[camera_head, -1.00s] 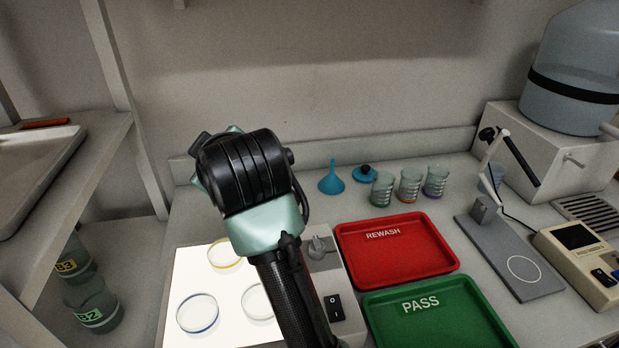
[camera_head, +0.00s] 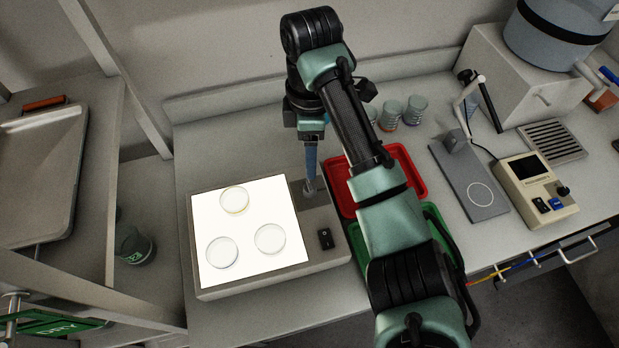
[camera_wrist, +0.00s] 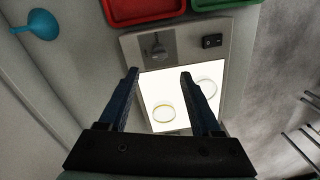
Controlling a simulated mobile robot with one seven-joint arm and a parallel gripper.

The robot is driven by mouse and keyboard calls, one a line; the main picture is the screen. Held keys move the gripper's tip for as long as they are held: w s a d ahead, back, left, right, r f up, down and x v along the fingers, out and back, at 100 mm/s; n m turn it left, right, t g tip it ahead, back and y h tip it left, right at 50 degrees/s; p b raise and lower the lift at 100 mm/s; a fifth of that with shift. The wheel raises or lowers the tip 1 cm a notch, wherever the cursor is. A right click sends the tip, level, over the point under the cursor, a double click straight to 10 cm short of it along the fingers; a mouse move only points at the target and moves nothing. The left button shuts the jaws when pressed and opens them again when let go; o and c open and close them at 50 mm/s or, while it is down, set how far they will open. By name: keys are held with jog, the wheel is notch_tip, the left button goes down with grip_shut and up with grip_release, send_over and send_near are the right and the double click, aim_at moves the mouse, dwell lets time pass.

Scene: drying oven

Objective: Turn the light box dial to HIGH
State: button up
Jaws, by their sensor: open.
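The light box (camera_head: 215,291) stands on the bench with its white panel (camera_head: 219,264) lit. Its grey dial (camera_head: 309,189) sits on the grey plate at the panel's far right; it shows more clearly in the wrist view (camera_wrist: 157,49). I cannot read any dial marks. My gripper (camera_head: 311,172) points down close to the dial, hiding part of it in the head view. In the wrist view my gripper (camera_wrist: 159,73) has its blue fingers apart with nothing between them, and the dial lies just beyond the fingertips. I cannot tell whether they touch it.
A black rocker switch (camera_head: 325,238) is on the light box near the dial. Glass dishes (camera_head: 270,239) lie on the panel. A red tray (camera_head: 405,165) and a green tray (camera_head: 440,225) are to the right, partly behind my arm. Beakers (camera_head: 413,110) stand behind.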

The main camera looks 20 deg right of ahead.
aim_at(310, 184)
notch_tip(310, 184, down, 10)
jog(key=shift+s+a+f, duration=0.1)
jog(key=shift+s+f, duration=0.05)
dwell(0.3)
grip_shut()
